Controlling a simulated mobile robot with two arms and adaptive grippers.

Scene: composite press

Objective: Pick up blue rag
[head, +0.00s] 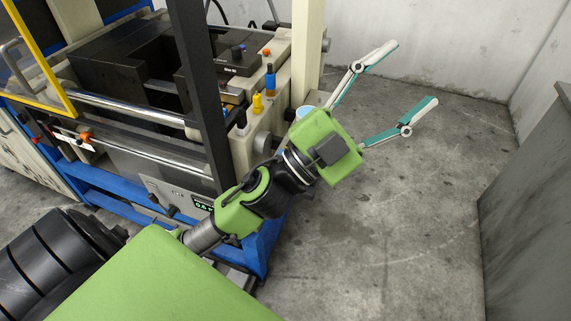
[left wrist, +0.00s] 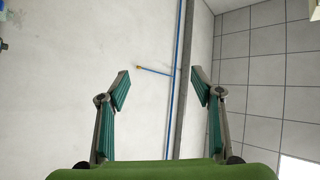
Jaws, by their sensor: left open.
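My left gripper (head: 415,71) is open and empty, its two teal-padded fingers spread wide over the bare floor to the right of the press. I cannot clearly make out a blue rag in either view. A small pale-blue item (head: 304,112) sits at the press's right side, mostly hidden behind my left gripper's body; I cannot tell what it is. My right gripper is not in view.
The composite press (head: 150,60) with its blue frame stands at the left, close beside my left arm. It has a dark upright post (head: 197,80) and a yellow frame (head: 38,55). A grey cabinet (head: 525,215) stands at the right. The concrete floor (head: 400,220) between them is clear.

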